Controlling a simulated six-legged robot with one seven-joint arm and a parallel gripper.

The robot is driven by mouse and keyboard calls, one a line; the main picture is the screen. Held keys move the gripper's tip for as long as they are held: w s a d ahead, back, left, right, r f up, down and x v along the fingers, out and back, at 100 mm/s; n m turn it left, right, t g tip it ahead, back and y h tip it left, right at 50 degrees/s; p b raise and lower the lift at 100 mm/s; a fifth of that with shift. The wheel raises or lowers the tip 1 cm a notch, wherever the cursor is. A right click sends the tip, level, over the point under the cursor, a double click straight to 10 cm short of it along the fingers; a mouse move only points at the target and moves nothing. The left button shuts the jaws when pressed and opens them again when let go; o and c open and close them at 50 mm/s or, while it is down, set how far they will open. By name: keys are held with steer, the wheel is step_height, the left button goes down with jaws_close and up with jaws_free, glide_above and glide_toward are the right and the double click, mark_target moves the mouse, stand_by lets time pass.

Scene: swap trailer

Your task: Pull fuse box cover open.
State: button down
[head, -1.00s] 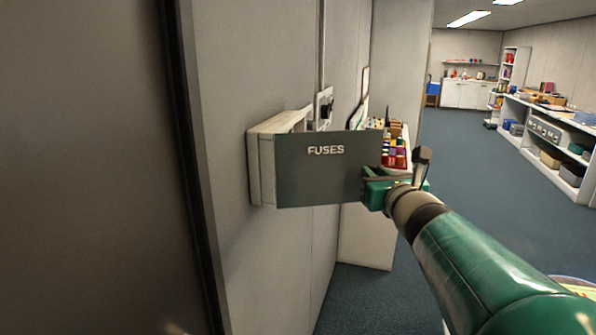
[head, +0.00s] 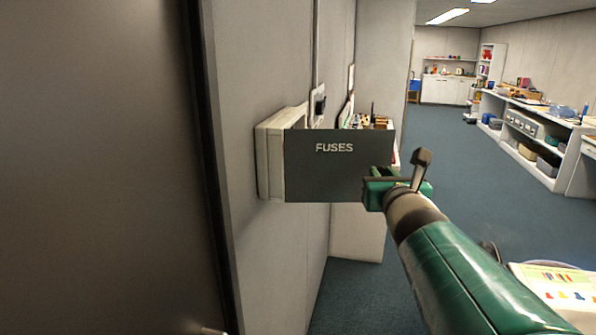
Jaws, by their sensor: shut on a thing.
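The fuse box (head: 268,162) is a pale box on the wall left of centre. Its dark grey cover (head: 325,178), lettered "FUSES", stands out from the wall, swung open, with its face toward the camera. The inside of the box is hidden behind the cover. My green gripper (head: 376,187) is at the cover's right edge, shut on it. The fingertips are partly hidden by the gripper body and the cover.
A dark door (head: 100,170) fills the left side. Behind the cover a cabinet (head: 357,232) bears small items. Shelves (head: 540,140) line the right wall. A round-edged surface with a colourful sheet (head: 560,285) is at lower right. Blue floor (head: 450,190) between is clear.

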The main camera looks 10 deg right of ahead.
steer(key=shift+r, duration=0.1)
stand_by(0.4)
steer(key=c, duration=1.3)
jaws_free()
steer(key=shift+s, duration=0.1)
steer(key=shift+v, duration=6.85)
